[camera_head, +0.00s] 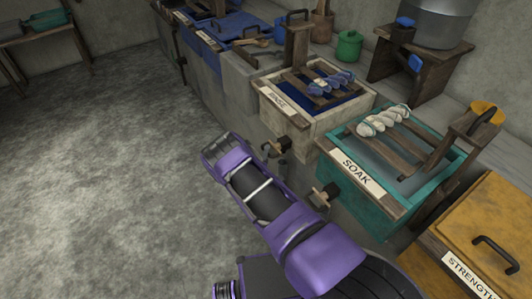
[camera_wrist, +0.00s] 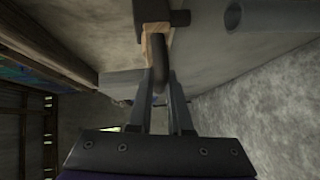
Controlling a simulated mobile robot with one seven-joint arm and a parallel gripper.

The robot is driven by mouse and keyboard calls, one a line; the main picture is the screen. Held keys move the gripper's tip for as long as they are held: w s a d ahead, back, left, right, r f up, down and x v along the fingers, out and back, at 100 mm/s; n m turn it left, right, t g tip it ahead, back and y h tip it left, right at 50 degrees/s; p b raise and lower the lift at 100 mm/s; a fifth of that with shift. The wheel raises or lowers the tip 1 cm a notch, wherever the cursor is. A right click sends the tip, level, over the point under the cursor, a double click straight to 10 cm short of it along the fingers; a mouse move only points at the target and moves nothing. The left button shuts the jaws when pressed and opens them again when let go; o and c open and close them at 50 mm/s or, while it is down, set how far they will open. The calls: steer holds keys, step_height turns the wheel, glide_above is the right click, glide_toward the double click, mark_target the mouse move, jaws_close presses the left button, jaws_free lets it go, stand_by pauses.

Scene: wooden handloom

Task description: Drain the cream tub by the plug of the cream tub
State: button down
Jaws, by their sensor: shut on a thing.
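The cream tub (camera_head: 297,129), labelled RINSE, stands in the row of tubs in the head view. It holds dark blue liquid, with a slatted rack and a blue-and-white tied bundle (camera_head: 330,82) over it. Its plug (camera_head: 275,148), a dark handle with a wooden piece, sticks out of the front wall. In the wrist view the plug (camera_wrist: 158,48) shows at top centre, and my gripper (camera_wrist: 159,78) is shut on its dark curved handle. In the head view my purple arm reaches toward the plug, and my fingers cannot be made out there.
A teal SOAK tub (camera_head: 350,183) with its own plug (camera_head: 322,196) stands to the right, then a yellow STRENGTH box (camera_head: 490,215). Blue vats (camera_head: 215,40) stand farther left. A grey pipe end (camera_wrist: 232,16) is near the plug. The floor (camera_head: 100,150) at left is clear.

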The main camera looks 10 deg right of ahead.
stand_by(0.8)
steer(key=shift+s+a, duration=0.3)
steer(key=shift+a, duration=0.4)
steer(key=shift+s+a, duration=0.25)
steer(key=shift+a, duration=0.4)
steer(key=c, duration=0.8)
jaws_free()
steer(key=shift+c, duration=0.2)
steer(key=p+v, duration=0.2)
steer(key=v, duration=1.5)
steer(key=shift+s, duration=0.2)
steer(key=shift+r, duration=0.1)
